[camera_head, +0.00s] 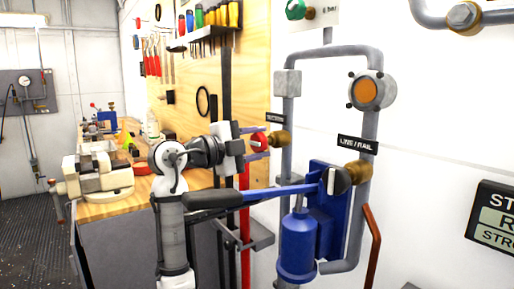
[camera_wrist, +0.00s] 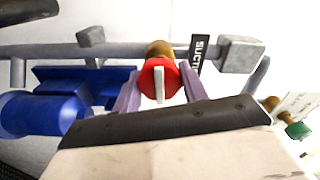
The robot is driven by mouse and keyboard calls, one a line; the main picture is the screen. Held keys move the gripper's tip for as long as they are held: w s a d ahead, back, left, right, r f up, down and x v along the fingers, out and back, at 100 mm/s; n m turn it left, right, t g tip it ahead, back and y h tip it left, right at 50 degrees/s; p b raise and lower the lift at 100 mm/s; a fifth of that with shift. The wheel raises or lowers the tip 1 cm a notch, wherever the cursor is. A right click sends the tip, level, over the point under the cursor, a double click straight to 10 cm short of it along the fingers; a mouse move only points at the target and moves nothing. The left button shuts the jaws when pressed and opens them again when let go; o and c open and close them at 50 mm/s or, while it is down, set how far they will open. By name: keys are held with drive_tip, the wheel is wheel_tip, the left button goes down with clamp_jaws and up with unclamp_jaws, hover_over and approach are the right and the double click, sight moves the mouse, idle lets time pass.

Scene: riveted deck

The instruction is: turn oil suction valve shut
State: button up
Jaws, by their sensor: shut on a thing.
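The oil suction valve has a red round knob (camera_head: 259,142) on a brass body (camera_head: 279,141), under a black label (camera_head: 275,118) on the grey pipe. In the wrist view the red knob (camera_wrist: 172,78) carries a white bar, which stands across the line of the pipe. My gripper (camera_head: 256,142) reaches the knob from the left. Its two purple fingers (camera_wrist: 160,90) are shut on the knob, one on each side. The fingertips are partly hidden behind the knob's edges.
A second valve with a black knob (camera_head: 340,181), labelled LINE / RAIL, sits lower right. A blue pump (camera_head: 297,246) with a long blue lever lies below my gripper. A workbench (camera_head: 112,208) with a vise (camera_head: 97,178) stands at left. A tool rack (camera_head: 205,36) hangs above.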

drive_tip(key=shift+m, duration=0.4)
drive_tip(key=o, duration=1)
drive_tip(key=shift+s, duration=0.1)
drive_tip(key=b+v, duration=0.1)
drive_tip(key=v, duration=1.2)
drive_tip(key=shift+s+a, duration=0.25)
drive_tip(key=shift+a, duration=0.1)
